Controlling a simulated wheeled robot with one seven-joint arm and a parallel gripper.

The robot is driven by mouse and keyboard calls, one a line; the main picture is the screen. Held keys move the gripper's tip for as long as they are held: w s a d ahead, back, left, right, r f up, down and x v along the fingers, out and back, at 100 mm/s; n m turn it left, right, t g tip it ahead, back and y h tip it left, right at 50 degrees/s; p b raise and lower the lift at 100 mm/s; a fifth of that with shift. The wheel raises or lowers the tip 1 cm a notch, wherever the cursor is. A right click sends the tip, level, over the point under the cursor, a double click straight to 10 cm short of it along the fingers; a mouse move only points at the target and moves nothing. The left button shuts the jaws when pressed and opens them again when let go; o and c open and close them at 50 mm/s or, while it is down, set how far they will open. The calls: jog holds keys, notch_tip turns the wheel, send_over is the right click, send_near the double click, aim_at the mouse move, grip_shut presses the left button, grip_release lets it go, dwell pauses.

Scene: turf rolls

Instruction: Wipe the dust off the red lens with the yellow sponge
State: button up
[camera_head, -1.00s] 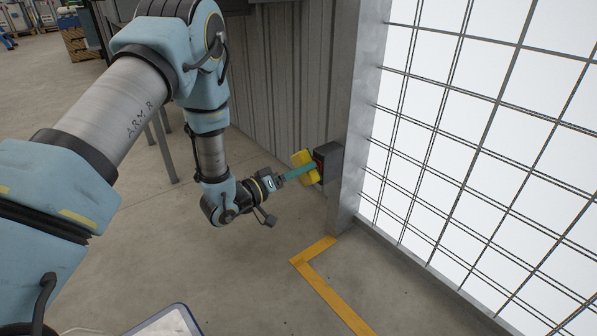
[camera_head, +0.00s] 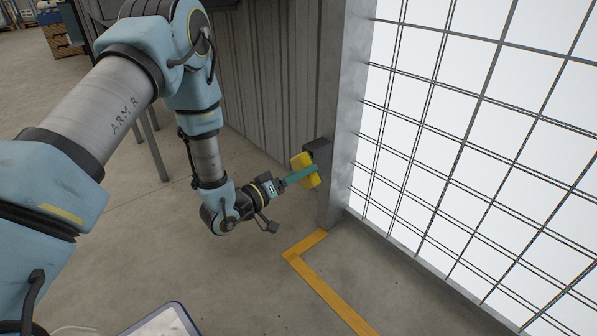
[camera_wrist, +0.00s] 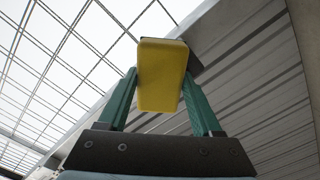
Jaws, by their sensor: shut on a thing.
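My gripper (camera_head: 312,170) is shut on the yellow sponge (camera_head: 301,163), with its two green fingers on either side. In the wrist view the sponge (camera_wrist: 160,85) fills the space between the fingers. The sponge is in front of a dark box (camera_head: 318,146) fixed by the grey post. The red lens is hidden behind the sponge and fingers now, and its dust cannot be seen. I cannot tell whether the sponge touches the lens. Part of the dark box shows behind the sponge in the wrist view (camera_wrist: 194,64).
The grey post (camera_head: 346,115) stands between the corrugated wall (camera_head: 265,90) and a bright window with a metal grid (camera_head: 480,130). A yellow line (camera_head: 325,290) marks the floor. The floor below the gripper is clear.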

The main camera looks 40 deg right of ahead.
aim_at(292, 164)
jog(key=shift+w+d+r, duration=0.1)
jog(key=shift+w+d, duration=0.05)
jog(key=shift+w, duration=0.5)
jog(key=shift+w+d, duration=0.1)
jog(key=shift+w, duration=0.55)
jog(key=shift+w+d, duration=0.15)
jog(key=shift+w, duration=0.6)
jog(key=shift+c, duration=0.6)
jog(key=shift+r, duration=0.1)
jog(key=a+p, duration=0.2)
jog(key=a, duration=0.4)
jog(key=shift+w+a, duration=0.1)
jog(key=shift+a, duration=0.05)
jog(key=shift+a, duration=1.45)
jog(key=shift+w, duration=0.1)
